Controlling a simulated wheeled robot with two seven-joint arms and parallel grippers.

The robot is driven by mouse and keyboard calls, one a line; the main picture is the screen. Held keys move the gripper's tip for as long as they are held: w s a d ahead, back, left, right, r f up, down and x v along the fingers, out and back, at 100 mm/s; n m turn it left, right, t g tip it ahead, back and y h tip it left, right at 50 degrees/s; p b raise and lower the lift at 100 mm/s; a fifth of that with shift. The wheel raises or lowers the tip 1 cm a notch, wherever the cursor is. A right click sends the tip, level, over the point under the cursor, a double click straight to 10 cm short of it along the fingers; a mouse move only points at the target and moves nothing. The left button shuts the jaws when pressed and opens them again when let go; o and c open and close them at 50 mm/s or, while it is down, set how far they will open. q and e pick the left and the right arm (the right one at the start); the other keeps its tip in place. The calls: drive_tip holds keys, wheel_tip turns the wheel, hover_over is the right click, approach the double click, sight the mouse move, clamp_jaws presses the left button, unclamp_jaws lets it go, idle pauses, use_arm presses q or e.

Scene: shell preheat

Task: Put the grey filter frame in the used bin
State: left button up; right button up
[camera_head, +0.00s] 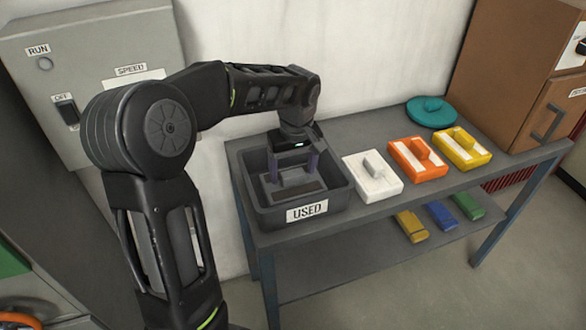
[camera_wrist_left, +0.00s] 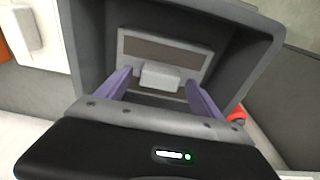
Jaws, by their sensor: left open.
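The grey filter frame (camera_head: 298,190) lies inside the dark grey used bin (camera_head: 309,211), at the left end of the table. In the left wrist view the frame (camera_wrist_left: 196,61) shows a brown panel and a light grey handle block (camera_wrist_left: 160,75), within the walls of the bin (camera_wrist_left: 252,38). My left gripper (camera_head: 293,168) reaches down into the bin above the frame. In the left wrist view its two purple fingers (camera_wrist_left: 157,88) are spread, one on either side of the handle, with gaps between. My right gripper is not in view.
A white filter (camera_head: 372,178), an orange one (camera_head: 416,158) and a yellow one (camera_head: 461,148) stand right of the bin. A teal round lid (camera_head: 432,112) lies behind them. Several coloured blocks sit on the lower shelf (camera_head: 340,262). A brown cabinet (camera_head: 515,75) stands at the right.

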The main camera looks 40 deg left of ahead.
sight(295, 187)
use_arm(q)
wheel_tip(295, 187, up, 12)
drive_tip(key=d, duration=0.1)
drive_tip(key=shift+s, duration=0.45)
